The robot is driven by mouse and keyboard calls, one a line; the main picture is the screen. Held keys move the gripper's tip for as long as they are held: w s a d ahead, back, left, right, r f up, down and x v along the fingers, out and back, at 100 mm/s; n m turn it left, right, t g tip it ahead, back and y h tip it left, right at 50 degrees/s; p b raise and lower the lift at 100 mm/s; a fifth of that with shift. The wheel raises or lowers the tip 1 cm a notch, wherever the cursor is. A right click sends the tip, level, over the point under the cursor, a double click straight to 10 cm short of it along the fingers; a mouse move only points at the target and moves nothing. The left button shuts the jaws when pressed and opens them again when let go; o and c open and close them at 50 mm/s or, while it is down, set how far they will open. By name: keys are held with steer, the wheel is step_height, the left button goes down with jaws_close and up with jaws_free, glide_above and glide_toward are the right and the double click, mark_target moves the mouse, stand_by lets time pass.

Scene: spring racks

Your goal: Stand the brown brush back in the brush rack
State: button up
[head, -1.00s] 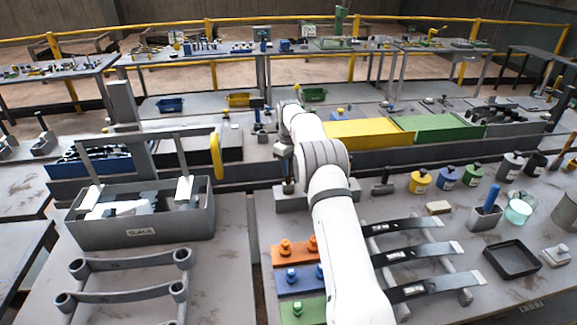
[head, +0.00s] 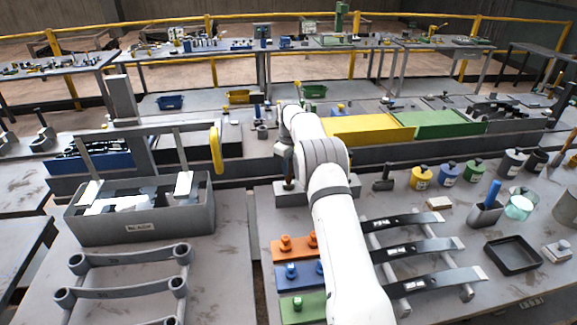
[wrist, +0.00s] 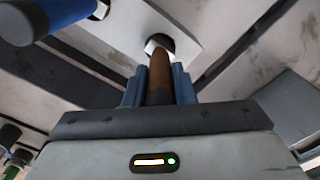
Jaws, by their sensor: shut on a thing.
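My gripper (wrist: 158,90) has blue fingers shut on the brown brush (wrist: 160,68), gripping its brown handle. The handle runs away from the fingers toward a dark round opening with a pale rim (wrist: 157,40) in a light grey surface. I cannot tell whether the brush's far end is inside this opening or short of it. In the head view my white arm hides most of the gripper and brush. A grey block (head: 291,197) shows under the arm's end; I cannot tell if it is the brush rack.
A blue cylinder (wrist: 62,14) is close by at upper left in the wrist view.

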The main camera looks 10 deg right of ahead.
steer(key=shift+f, duration=0.45)
steer(key=o, duration=1.5)
steer(key=shift+o, duration=0.2)
steer(key=shift+r, duration=0.1)
steer(key=shift+r+p, duration=2.25)
steer(key=shift+r, duration=1.25)
steer(key=shift+r, duration=0.1)
